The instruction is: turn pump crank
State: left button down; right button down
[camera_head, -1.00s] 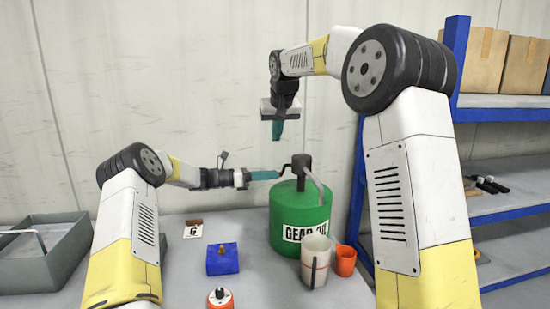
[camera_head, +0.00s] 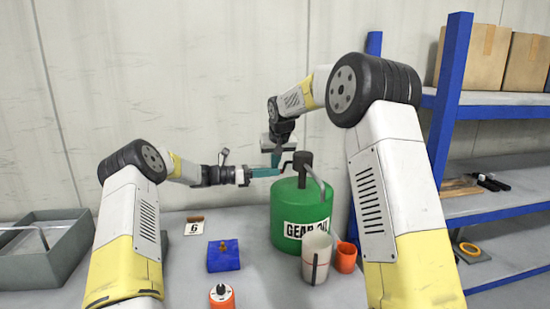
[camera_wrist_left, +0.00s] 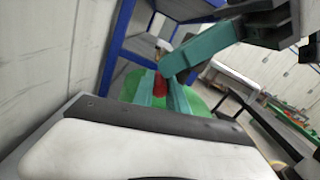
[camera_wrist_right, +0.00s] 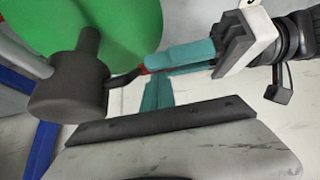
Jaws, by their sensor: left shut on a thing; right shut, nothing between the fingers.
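The green gear oil drum (camera_head: 290,205) stands on the bench with a dark pump head (camera_head: 303,160) on top. The dark crank arm (camera_wrist_right: 122,79) sticks out of the pump head. My left gripper (camera_head: 268,172) is shut on the crank's red handle (camera_wrist_left: 160,87), mostly hidden between its teal fingers. The red end also shows in the right wrist view (camera_wrist_right: 143,70). My right gripper (camera_head: 276,158) is shut and empty. It points down close above the left fingers and handle; I cannot tell whether it touches them.
A white container (camera_head: 317,250) and an orange cup (camera_head: 346,257) stand in front of the drum. A blue block (camera_head: 223,256), an orange object (camera_head: 221,297) and a grey bin (camera_head: 75,242) are to the left. A blue shelf rack (camera_head: 495,208) is at right.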

jog(key=shift+f, duration=0.1)
pick_arm(q)
jog(key=shift+r, duration=0.1)
pick_arm(e)
jog(key=shift+s+f, duration=0.3)
jog(key=shift+f, duration=0.35)
pick_arm(q)
jog(key=c, duration=1.3)
grip_release()
pick_arm(e)
jog(key=shift+w, duration=0.1)
pick_arm(q)
jog(key=shift+a, duration=0.1)
